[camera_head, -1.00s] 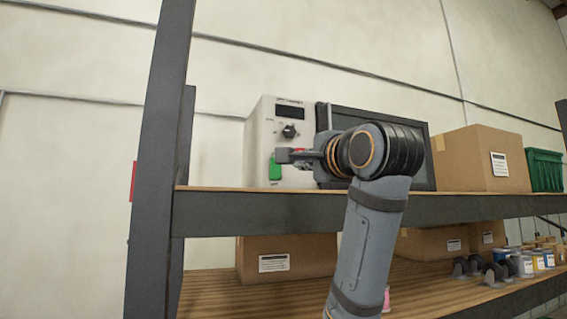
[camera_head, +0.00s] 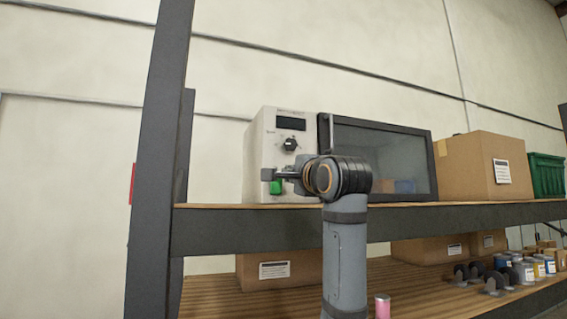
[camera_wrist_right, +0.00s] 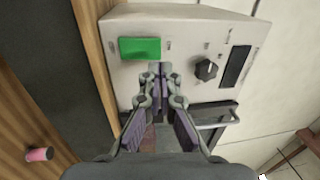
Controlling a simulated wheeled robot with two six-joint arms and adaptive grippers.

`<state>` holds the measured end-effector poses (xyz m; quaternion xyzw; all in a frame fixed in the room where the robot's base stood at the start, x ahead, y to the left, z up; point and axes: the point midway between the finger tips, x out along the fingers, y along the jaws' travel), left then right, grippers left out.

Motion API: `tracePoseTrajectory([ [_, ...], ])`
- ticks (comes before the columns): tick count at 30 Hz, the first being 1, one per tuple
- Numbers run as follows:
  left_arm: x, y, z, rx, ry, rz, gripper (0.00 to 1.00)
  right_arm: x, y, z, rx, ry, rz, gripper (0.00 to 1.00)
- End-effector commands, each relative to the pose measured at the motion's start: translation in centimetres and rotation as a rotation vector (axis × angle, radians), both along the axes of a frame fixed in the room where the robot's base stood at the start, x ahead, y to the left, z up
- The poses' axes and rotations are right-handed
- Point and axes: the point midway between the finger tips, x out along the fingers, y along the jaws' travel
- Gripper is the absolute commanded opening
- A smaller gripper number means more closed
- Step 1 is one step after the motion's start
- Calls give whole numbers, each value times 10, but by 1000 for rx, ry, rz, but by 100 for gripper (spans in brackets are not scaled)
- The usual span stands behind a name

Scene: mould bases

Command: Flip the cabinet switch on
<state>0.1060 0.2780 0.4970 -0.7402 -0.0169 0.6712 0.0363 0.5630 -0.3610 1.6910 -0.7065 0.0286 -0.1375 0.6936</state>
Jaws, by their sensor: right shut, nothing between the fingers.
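The cabinet is a pale box (camera_head: 258,150) with a dark glass door (camera_head: 385,155), standing on the upper shelf. Its front panel has a dark display (camera_head: 291,123), a black knob (camera_head: 290,145) and a green switch (camera_head: 276,187). My right gripper (camera_head: 268,174) is shut and empty in front of the panel, its tips overlapping the top of the green switch. In the right wrist view the closed fingertips (camera_wrist_right: 160,70) are beside the green switch (camera_wrist_right: 139,48), just right of its lower edge; I cannot tell if they touch. My left gripper is not in view.
A dark shelf post (camera_head: 155,160) stands left of the cabinet. A cardboard box (camera_head: 465,175) and a green crate (camera_head: 547,175) are to its right. The lower shelf (camera_head: 215,290) holds boxes, several cans and a pink cylinder (camera_head: 382,306).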

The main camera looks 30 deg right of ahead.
Motion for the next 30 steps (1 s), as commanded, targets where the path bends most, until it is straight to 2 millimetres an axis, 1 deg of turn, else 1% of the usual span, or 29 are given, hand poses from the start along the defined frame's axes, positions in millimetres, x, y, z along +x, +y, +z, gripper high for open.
tracePoseTrajectory([
  [1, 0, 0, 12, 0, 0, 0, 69, 10, -3, 7, 1, 4, 0, 0],
  [3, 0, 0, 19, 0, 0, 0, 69, 20, -5, 8, 1, 3, 0, 0],
  [6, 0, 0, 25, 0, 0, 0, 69, 31, -7, 8, 0, 2, 0, 0],
  [9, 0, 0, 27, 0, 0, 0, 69, 37, -9, 8, 0, 1, 0, 0],
  [20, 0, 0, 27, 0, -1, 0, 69, 39, -9, 7, 0, -1, 0, 0],
  [22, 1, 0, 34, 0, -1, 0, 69, 41, -10, 11, 5, 18, 0, 0],
  [25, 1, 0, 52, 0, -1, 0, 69, 48, -11, 20, 21, 84, 0, 0],
  [27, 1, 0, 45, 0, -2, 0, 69, 49, -12, 11, 23, 94, 0, 0],
  [30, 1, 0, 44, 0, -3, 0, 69, 48, -12, 11, 23, 93, -1, 0],
])
